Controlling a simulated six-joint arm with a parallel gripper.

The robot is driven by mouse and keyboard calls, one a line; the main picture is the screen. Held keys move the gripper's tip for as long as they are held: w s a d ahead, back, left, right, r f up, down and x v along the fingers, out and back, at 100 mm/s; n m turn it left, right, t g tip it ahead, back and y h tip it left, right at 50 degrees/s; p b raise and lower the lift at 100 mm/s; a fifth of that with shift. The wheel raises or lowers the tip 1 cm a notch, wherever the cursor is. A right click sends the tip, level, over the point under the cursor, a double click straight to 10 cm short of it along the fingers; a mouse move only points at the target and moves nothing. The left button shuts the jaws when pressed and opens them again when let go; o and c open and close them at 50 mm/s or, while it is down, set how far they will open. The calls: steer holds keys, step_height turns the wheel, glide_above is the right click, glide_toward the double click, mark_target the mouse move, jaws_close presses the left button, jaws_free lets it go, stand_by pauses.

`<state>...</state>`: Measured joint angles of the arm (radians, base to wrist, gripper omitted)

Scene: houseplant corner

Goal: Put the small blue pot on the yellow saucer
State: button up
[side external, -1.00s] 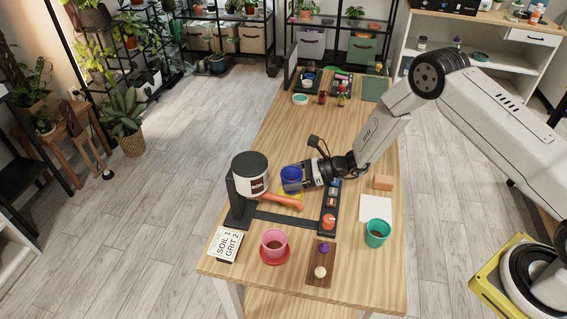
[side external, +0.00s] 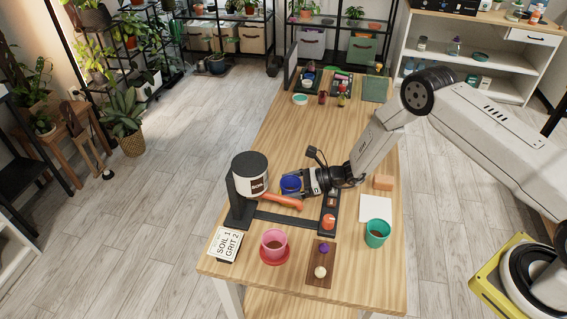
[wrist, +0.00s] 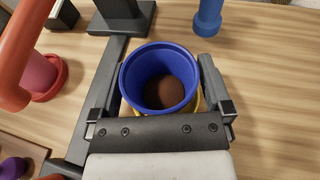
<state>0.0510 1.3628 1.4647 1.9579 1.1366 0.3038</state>
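The small blue pot (side external: 290,184) stands upright with brown soil in it. It also shows in the wrist view (wrist: 160,62), between the two fingers of my gripper (wrist: 160,90). Yellow edges of the saucer (wrist: 199,104) show low beside the pot, under it; most of the saucer is hidden by the pot and gripper. Small gaps show between the pot's wall and the fingers, so my gripper looks open around it. Exact contact between pot base and saucer is hidden.
A white soil canister (side external: 250,174) on a dark stand and an orange handle-like bar (side external: 283,201) are close to the pot. A pink pot (side external: 274,241) stands on a red saucer in front. A teal pot (side external: 377,232) stands right. The table's far middle is clear.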

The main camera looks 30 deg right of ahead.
steer(key=shift+r, duration=0.1)
steer(key=shift+d+r, duration=0.1)
steer(key=v, duration=1.1)
steer(key=shift+s+d+r, duration=0.15)
steer(key=shift+s+d, duration=0.15)
stand_by(0.4)
steer(key=shift+s+a+r+n+g, duration=0.3)
steer(key=shift+r+n+g, duration=0.05)
steer(key=shift+n+g, duration=0.05)
steer(key=s+d+r+n+g+h, duration=0.1)
steer(key=s+r+n+g+h, duration=0.1)
steer(key=s+r+n+h, duration=0.4)
steer(key=s+d+r+n+g+h, duration=0.2)
steer(key=s+r+n+h, duration=0.4)
steer(key=n, duration=1.1)
steer(key=shift+s+r+h, duration=0.3)
steer(key=shift+s+r, duration=1.75)
steer(key=shift+s, duration=1.4)
